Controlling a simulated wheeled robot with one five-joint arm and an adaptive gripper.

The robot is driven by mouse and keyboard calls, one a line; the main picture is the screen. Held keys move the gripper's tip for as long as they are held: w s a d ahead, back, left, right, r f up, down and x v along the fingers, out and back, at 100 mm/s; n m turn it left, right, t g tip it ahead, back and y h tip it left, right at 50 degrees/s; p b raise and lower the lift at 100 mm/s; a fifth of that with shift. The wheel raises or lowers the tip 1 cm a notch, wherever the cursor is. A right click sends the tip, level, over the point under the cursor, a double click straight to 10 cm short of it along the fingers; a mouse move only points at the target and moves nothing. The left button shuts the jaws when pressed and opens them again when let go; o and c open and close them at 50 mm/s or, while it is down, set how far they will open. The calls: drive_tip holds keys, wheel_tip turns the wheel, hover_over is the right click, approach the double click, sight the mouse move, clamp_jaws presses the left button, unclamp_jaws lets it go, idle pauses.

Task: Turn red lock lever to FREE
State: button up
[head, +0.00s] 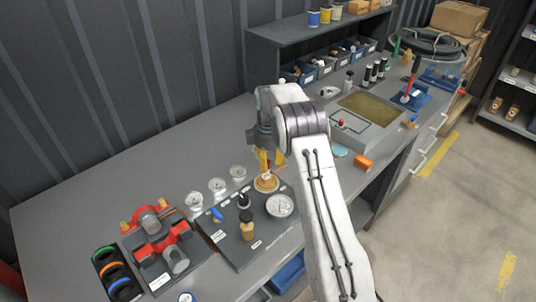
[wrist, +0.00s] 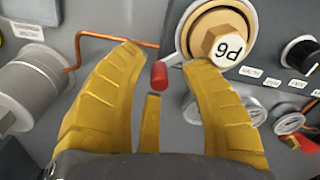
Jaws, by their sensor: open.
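A small lever with a red tip (wrist: 159,75) shows in the wrist view; its grey shank runs up and right to the brass fitting marked P6 (wrist: 221,45). My gripper (wrist: 163,60) is open, with its yellow fingers on either side of the red tip; I cannot tell whether either touches it. In the head view my gripper (head: 270,160) is over the back right of the dark panel (head: 233,256), just above the round brass fitting (head: 266,184). The red tip is hard to make out there. No FREE marking is legible.
Gauges (head: 217,186) and a red pump (head: 157,238) stand left on the bench. A grey tank (head: 366,122) stands behind. The bench's back left is clear.

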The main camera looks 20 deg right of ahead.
sight(268, 160)
wheel_tip(268, 160, up, 12)
idle(0.6)
idle(0.4)
drive_tip(key=s+a+r+m+t, duration=0.1)
drive_tip(key=s+a+r+m, duration=0.1)
drive_tip(key=s+r, duration=0.5)
drive_tip(key=s+a+r+m+t, duration=0.1)
drive_tip(key=s+a+r+m, duration=0.3)
drive_tip(key=s, duration=0.5)
drive_tip(key=s+f+m+t, duration=0.1)
drive_tip(key=s+f+m, duration=0.1)
drive_tip(key=s, duration=0.8)
drive_tip(key=s+a+f+m+t, duration=0.1)
drive_tip(key=s+f+m, duration=0.1)
drive_tip(key=s, duration=0.8)
drive_tip(key=shift+s+a, duration=0.2)
drive_tip(key=shift+a, duration=0.05)
